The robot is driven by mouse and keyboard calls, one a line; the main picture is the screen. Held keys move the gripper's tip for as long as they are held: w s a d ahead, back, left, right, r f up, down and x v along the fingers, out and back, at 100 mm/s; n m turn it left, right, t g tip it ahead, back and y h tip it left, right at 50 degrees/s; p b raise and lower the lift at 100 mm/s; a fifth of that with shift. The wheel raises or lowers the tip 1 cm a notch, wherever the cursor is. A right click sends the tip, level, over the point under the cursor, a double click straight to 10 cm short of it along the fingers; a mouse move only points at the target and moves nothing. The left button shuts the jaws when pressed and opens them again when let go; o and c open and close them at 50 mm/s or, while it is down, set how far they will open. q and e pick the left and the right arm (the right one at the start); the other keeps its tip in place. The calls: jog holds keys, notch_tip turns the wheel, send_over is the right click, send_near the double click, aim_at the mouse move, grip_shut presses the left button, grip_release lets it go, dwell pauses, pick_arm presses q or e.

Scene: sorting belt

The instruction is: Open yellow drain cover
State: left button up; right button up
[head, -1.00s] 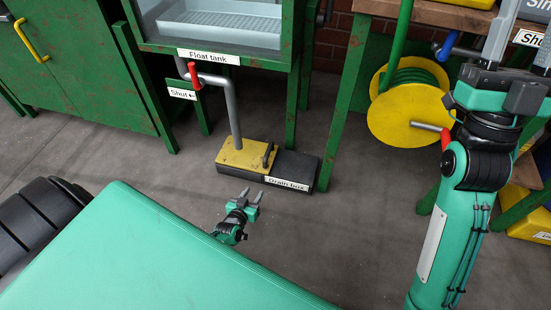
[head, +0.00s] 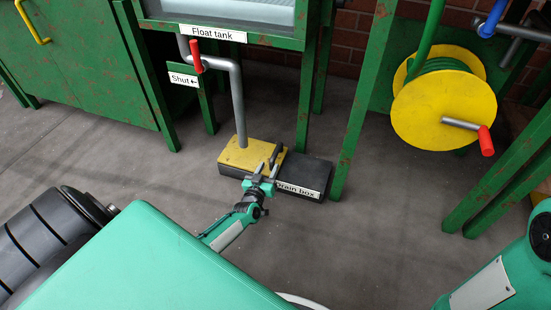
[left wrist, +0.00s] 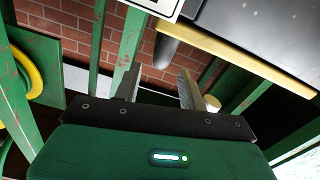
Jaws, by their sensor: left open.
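The yellow drain cover (head: 238,154) lies flat on the left part of the black drain box (head: 308,175), which stands on the floor. A dark bar-like handle (head: 276,153) shows at the cover's right end. My left gripper (head: 267,170) is open at the box's front edge, close to this handle. In the head view I cannot tell whether it touches the handle. In the left wrist view my left gripper (left wrist: 160,82) has its fingers apart, and a grey rounded bar (left wrist: 166,50) shows beyond the gap. My right gripper is out of view.
The float tank (head: 265,40) stands behind the box on green legs, with a grey pipe (head: 239,105) running down to the cover. A red-handled valve (head: 196,57) is above. A yellow hose reel (head: 440,110) hangs at right. The floor (head: 360,240) to the right is clear.

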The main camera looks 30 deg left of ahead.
aim_at(274, 156)
pick_arm(q)
jog(key=b+x, duration=0.3)
jog(key=x, duration=0.4)
jog(key=shift+f+b, duration=0.15)
jog(key=shift+b, duration=0.15)
jog(key=shift+w+a, duration=0.15)
jog(key=shift+w, duration=0.4)
jog(key=shift+c, duration=0.5)
grip_shut()
